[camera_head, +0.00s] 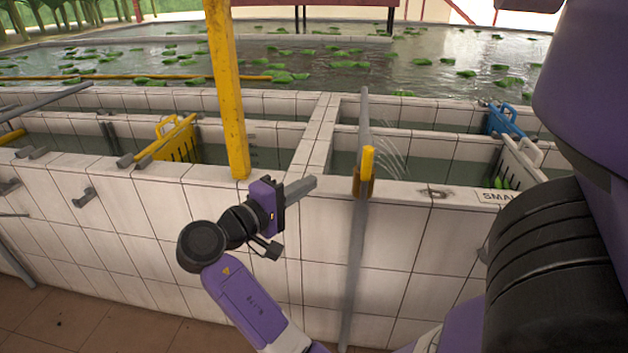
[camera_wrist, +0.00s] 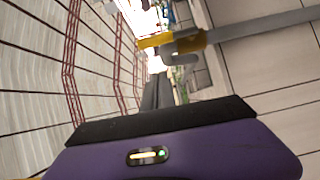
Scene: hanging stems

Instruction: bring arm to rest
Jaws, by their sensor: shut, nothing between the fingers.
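My gripper (camera_head: 308,186) is stretched out in front of the white tiled tank wall in the head view. Its grey fingers point right and are shut with nothing between them. In the wrist view the fingers (camera_wrist: 158,92) show as a narrow dark shape beyond the purple hand. My purple and black arm reaches up from the bottom of the head view, bent at the black wrist joint. The gripper is apart from the yellow-handled pipe valve (camera_head: 367,165) to its right.
A yellow post (camera_head: 228,90) stands on the wall just behind my wrist. A grey pipe (camera_head: 354,270) runs down the wall. A yellow basket (camera_head: 178,140), a blue basket (camera_head: 507,120) and a white basket (camera_head: 520,160) hang in the water tanks. Tiled floor (camera_head: 90,330) lies at lower left.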

